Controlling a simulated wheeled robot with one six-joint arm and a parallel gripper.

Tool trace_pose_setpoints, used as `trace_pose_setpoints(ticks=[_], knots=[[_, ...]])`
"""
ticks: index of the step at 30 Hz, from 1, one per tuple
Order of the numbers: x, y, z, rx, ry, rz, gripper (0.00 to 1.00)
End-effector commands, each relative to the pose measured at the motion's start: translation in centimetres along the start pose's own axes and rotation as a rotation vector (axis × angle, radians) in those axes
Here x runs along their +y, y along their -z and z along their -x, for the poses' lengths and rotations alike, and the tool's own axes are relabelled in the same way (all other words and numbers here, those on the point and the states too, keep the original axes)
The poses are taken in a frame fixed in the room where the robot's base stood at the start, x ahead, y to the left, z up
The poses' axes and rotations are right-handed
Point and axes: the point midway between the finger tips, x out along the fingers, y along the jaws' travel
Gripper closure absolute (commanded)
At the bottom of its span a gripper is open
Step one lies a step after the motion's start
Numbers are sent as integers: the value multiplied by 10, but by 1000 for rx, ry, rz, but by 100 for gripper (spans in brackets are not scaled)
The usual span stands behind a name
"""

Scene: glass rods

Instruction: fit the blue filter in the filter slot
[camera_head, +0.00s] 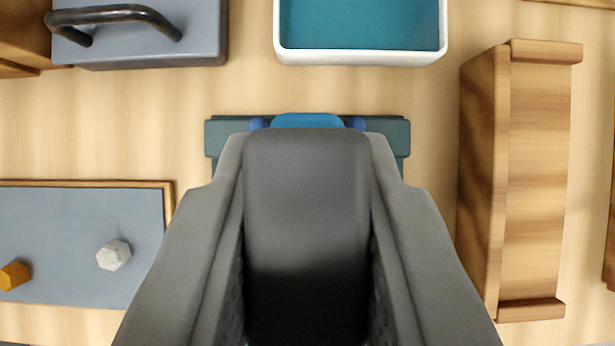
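My gripper (307,138) fills the lower middle of the view, seen from behind, and its body hides most of what lies in front of it. A bright blue rounded piece (308,120), which looks like the blue filter, shows just past the gripper's far end. Small darker blue knobs show on both sides of it. Behind and below these is a dark teal block (222,135), which may hold the filter slot; its middle is hidden. I cannot tell whether the filter is in the fingers or seated in the block, nor whether the fingers are shut.
A white tray with a teal inside (360,57) is at the top. A grey box with a dark handle (150,52) is top left. A grey board (60,235) at left bears a white hexagonal knob (114,255) and an orange one (14,275). A wooden stand (535,180) is at right.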

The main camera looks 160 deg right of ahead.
Motion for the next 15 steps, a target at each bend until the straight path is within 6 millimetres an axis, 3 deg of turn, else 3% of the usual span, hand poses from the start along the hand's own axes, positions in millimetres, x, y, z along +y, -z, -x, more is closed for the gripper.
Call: trace_pose_setpoints(ticks=[15], knots=[[0, -23, -34, 1, -1, 0, 100]])
